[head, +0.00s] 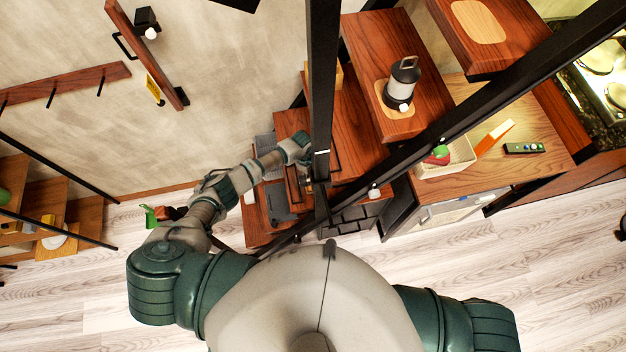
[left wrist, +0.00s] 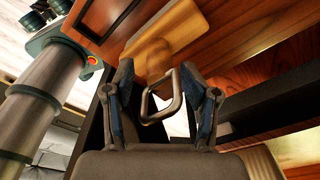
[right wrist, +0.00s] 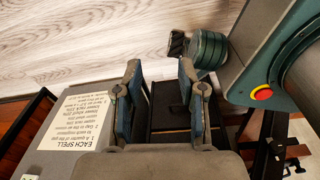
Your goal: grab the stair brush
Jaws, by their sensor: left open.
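I cannot make out the stair brush for certain. In the left wrist view, my left gripper (left wrist: 160,88) is open, with a grey metal loop handle (left wrist: 177,100) in the space between its fingers.
A lantern (head: 404,78) stands on a higher tread (head: 365,40). A cream basket (head: 458,160) and a remote (head: 524,148) are on a wooden top to the right. Black rails cross the stair. A printed sign (right wrist: 82,120) lies left of my right gripper. Pale floor (head: 450,265) is open.

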